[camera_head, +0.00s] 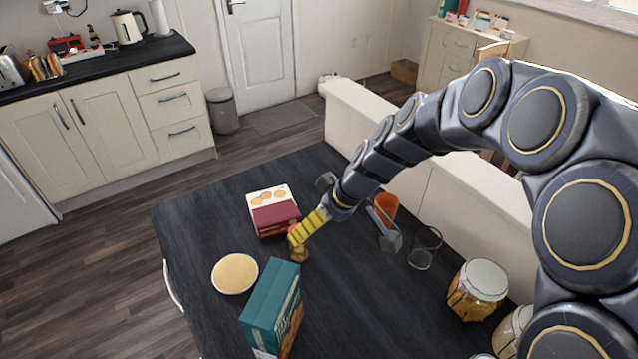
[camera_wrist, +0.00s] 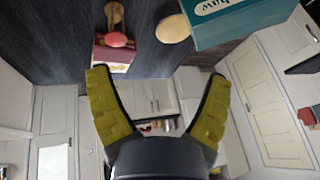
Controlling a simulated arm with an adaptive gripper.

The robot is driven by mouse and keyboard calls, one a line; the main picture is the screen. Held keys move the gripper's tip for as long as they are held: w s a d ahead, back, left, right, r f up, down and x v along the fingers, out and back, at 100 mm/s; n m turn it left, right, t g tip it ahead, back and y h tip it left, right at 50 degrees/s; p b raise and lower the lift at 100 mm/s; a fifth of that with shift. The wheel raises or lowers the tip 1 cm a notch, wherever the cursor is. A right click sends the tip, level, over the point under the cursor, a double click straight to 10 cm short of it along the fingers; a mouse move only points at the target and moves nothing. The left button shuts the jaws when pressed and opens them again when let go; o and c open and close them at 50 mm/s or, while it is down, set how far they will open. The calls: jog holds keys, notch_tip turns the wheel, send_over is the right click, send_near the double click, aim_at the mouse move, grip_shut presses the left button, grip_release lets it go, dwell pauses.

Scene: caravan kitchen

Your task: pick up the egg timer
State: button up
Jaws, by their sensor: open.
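A small upright object with a wooden base and a red rounded top, apparently the egg timer (camera_head: 299,255), stands on the dark table. My gripper's yellow finger partly covers it in the head view. In the wrist view, the egg timer (camera_wrist: 117,39) is at the upper left, beyond the left fingertip, with its red end towards the picture's middle. My gripper (camera_head: 293,239) is just above or beside it in the head view; contact cannot be told. In the wrist view my gripper (camera_wrist: 159,75) has its two yellow fingers wide apart, with nothing between them.
A maroon-and-white box (camera_head: 276,213) stands close behind the timer. A pale round bowl (camera_head: 235,273) and a tall teal box (camera_head: 272,310) are in front-left. An orange cup (camera_head: 386,206), a clear glass (camera_head: 424,249) and a filled jar (camera_head: 480,287) stand to the right.

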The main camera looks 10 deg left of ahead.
jog(key=shift+w+a+f+n+t, duration=0.4)
jog(key=shift+w+a+f, duration=1.2)
jog(key=shift+f, duration=1.35)
jog(key=shift+w+a+f+n+t, duration=0.2)
jog(key=shift+w+a+f+n, duration=0.55)
jog(key=shift+w+f, duration=1.85)
jog(key=shift+w+a+f+n+t, duration=0.25)
jog(key=shift+w+a+f, duration=1.25)
jog(key=shift+f, duration=1.85)
jog(key=shift+s, duration=0.15)
jog(key=c, duration=1.2)
